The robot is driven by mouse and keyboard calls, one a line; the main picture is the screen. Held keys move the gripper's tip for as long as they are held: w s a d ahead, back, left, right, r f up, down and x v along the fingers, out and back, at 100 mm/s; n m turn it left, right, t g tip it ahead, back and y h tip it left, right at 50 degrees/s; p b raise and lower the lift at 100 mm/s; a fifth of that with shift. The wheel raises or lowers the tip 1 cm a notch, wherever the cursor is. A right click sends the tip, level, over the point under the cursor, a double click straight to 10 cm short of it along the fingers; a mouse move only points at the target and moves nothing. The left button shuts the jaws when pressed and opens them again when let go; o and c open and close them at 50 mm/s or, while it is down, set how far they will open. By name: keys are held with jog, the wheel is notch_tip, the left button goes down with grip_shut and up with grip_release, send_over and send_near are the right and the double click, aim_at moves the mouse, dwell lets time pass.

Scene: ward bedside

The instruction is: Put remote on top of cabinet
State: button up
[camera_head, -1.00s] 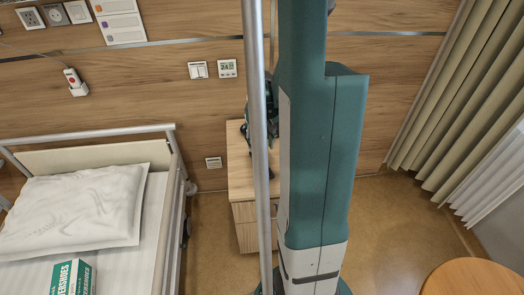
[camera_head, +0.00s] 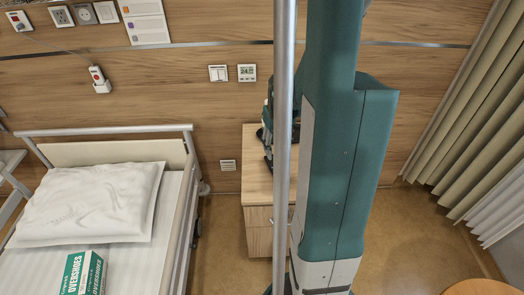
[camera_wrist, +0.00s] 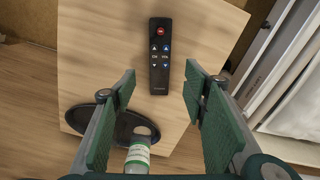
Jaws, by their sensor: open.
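The black remote (camera_wrist: 160,56) lies flat on the light wooden top of the cabinet (camera_wrist: 90,48), its red button away from me. In the head view the cabinet (camera_head: 257,190) stands between the bed and my column, which hides its right part. My gripper (camera_wrist: 158,82) is open and empty, its green fingers apart on either side of the remote's near end in the picture. I cannot tell its height above the remote. In the head view my gripper (camera_head: 266,140) shows only partly over the cabinet top, and the remote is hidden there.
A dark oval tray (camera_wrist: 115,125) and a bottle with a green and white label (camera_wrist: 137,158) are at the near side of the cabinet top. The bed (camera_head: 160,235) with a pillow (camera_head: 90,203) and an overshoes box (camera_head: 82,273) is at left. A curtain (camera_head: 470,110) hangs at right.

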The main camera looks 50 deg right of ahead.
jog(key=w+a+r+n+t, duration=0.1)
jog(key=a+r+t, duration=0.1)
jog(key=a+r, duration=0.6)
jog(key=w+a+r+n+t+h, duration=0.1)
jog(key=a+r, duration=0.3)
jog(key=a, duration=0.8)
jog(key=w+a+r+n+t, duration=0.1)
jog(key=a+r+n+t, duration=0.1)
jog(key=a+r, duration=0.55)
jog(key=s+a+r+t, duration=0.1)
jog(key=s+a, duration=0.1)
jog(key=a, duration=0.4)
jog(key=s+a+r+n+t+y, duration=0.1)
jog(key=s+a, duration=0.2)
jog(key=a, duration=0.4)
jog(key=shift+s+a, duration=0.3)
jog(key=shift+s, duration=0.05)
